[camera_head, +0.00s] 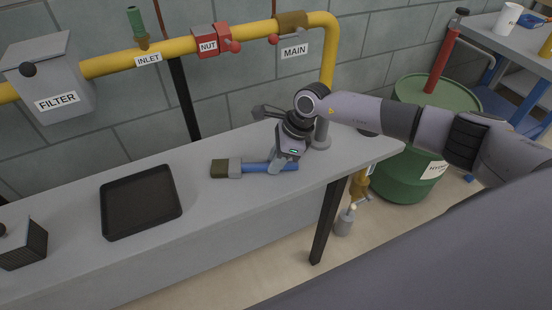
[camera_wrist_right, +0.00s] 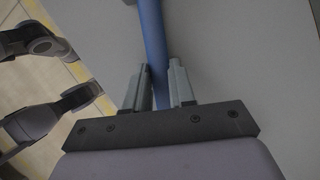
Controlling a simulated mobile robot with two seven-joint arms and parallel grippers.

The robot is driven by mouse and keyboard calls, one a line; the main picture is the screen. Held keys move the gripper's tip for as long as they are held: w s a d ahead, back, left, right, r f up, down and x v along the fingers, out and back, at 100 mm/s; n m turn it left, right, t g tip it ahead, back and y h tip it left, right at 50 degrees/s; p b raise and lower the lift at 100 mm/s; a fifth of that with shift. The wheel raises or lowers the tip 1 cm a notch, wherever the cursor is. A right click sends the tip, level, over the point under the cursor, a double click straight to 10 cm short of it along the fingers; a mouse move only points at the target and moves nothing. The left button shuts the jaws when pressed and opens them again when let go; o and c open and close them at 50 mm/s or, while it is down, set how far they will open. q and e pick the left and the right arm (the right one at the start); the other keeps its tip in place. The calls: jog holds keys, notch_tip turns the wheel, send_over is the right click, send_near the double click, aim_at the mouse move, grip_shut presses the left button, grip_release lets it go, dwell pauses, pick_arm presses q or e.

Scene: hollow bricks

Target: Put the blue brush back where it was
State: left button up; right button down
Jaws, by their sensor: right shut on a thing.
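The blue brush (camera_head: 255,167) lies level at the grey bench top, with its dark bristle end (camera_head: 220,168) pointing left and its blue handle to the right. My right gripper (camera_head: 277,168) is shut on the handle, reaching down from above. In the right wrist view the blue handle (camera_wrist_right: 153,40) passes between the two fingers of the right gripper (camera_wrist_right: 160,85). I cannot tell whether the brush touches the bench. My left gripper is not clearly in view in the head view.
A black tray (camera_head: 140,201) lies on the grey bench (camera_head: 215,205) to the left of the brush. A dark box-like item (camera_head: 22,246) stands at the far left. A yellow pipe (camera_head: 180,48) runs along the wall behind. A green drum (camera_head: 420,110) stands right of the bench.

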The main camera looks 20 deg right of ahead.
jog(key=c, duration=0.9)
grip_release()
jog(key=shift+c, duration=0.2)
